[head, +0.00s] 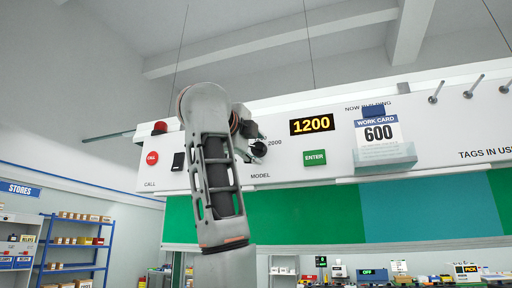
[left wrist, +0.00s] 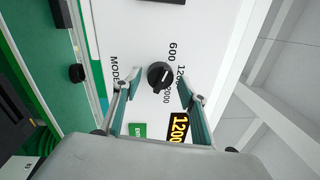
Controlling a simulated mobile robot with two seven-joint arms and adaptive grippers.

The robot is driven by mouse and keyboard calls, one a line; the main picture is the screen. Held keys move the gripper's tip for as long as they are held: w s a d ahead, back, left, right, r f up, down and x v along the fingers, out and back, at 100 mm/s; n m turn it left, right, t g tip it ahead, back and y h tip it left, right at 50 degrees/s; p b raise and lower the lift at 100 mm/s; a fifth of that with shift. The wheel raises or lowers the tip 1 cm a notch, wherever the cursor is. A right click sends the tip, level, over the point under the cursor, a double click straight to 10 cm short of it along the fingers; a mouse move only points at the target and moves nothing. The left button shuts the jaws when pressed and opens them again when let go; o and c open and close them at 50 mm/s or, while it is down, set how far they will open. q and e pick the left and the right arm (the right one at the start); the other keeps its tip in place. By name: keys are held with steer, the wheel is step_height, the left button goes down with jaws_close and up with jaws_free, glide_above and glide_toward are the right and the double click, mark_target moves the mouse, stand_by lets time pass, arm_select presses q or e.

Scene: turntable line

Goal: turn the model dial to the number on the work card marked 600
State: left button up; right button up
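The black model dial (left wrist: 160,76) is on a white panel, with 600, 1200 and 2000 printed beside it. It also shows in the head view (head: 259,149), partly hidden by my left arm. My left gripper (left wrist: 161,78) is open, with one finger on each side of the dial and gaps between. In the head view my left gripper (head: 250,136) is at the dial, mostly behind its own arm. The work card (head: 379,134) reads 600. The display (head: 312,124) reads 1200. I cannot tell exactly where the dial's pointer stands. My right gripper is in neither view.
A green ENTER button (head: 315,158) sits right of the dial, below the display. A black switch (head: 178,161) and a red CALL button (head: 152,158) are on the left. A clear holder (head: 386,160) carries the card. Metal pegs (head: 473,86) stick out at upper right.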

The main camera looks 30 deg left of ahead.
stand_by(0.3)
arm_select(q)
steer(key=v, duration=1.2)
stand_by(0.4)
